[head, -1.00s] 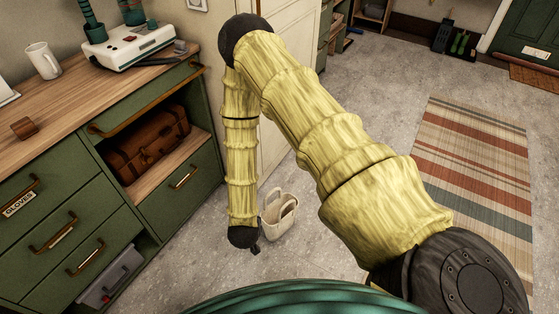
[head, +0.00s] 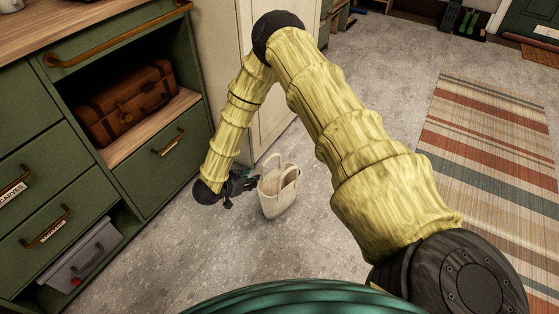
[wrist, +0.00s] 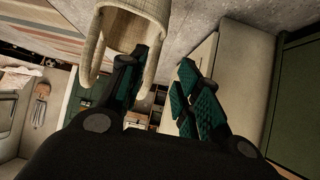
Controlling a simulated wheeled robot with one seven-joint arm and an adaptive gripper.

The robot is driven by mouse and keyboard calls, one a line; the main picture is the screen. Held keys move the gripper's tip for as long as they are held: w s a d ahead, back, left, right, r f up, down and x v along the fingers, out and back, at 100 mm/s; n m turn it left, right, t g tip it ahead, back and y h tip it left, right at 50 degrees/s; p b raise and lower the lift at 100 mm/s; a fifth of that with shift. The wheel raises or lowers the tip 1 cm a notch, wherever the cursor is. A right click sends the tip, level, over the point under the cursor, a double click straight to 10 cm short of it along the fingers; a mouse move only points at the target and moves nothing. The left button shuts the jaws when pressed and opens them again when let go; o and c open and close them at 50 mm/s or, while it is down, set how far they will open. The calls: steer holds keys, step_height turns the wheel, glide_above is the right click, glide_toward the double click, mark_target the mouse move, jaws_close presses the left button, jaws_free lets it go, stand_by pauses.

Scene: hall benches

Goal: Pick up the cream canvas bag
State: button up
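The cream canvas bag (head: 278,198) stands upright on the grey floor in the head view, its two handles raised. My gripper (head: 243,182) is just to the left of the bag, near the height of its rim and handles. In the wrist view the bag (wrist: 110,36) fills the upper left, with a handle loop hanging beside the left finger. My gripper (wrist: 162,90) shows two teal-padded fingers spread apart with a gap between them. I cannot tell whether the left finger touches the handle.
A green cabinet (head: 170,160) stands on the left, with a brown case (head: 125,100) on its shelf and a grey box (head: 85,252) low down. A pale cupboard (head: 240,40) is behind the bag. A striped rug (head: 480,170) lies on the right. Floor around the bag is clear.

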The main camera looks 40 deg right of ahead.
mark_target(263, 180)
steer(key=shift+m+g+h, duration=0.4)
steer(key=shift+m+g, duration=0.3)
steer(key=shift+m, duration=0.1)
steer(key=shift+a+f+b+x, duration=0.2)
steer(key=shift+b+x, duration=0.6)
steer(key=shift+x, duration=0.55)
steer(key=shift+a+f+b+x, duration=0.15)
steer(key=shift+b+x, duration=0.6)
steer(key=shift+x, duration=0.6)
steer(key=shift+a+f+b+x, duration=0.1)
steer(key=shift+f+b+x, duration=0.1)
steer(key=shift+b+x, duration=1.2)
steer(key=shift+x, duration=0.8)
steer(key=b+x, duration=0.2)
steer(key=x, duration=0.1)
steer(key=shift+d+f, duration=0.2)
steer(key=shift+f, duration=0.1)
steer(key=shift+r, duration=0.1)
steer(key=shift+c, duration=0.2)
jaws_close()
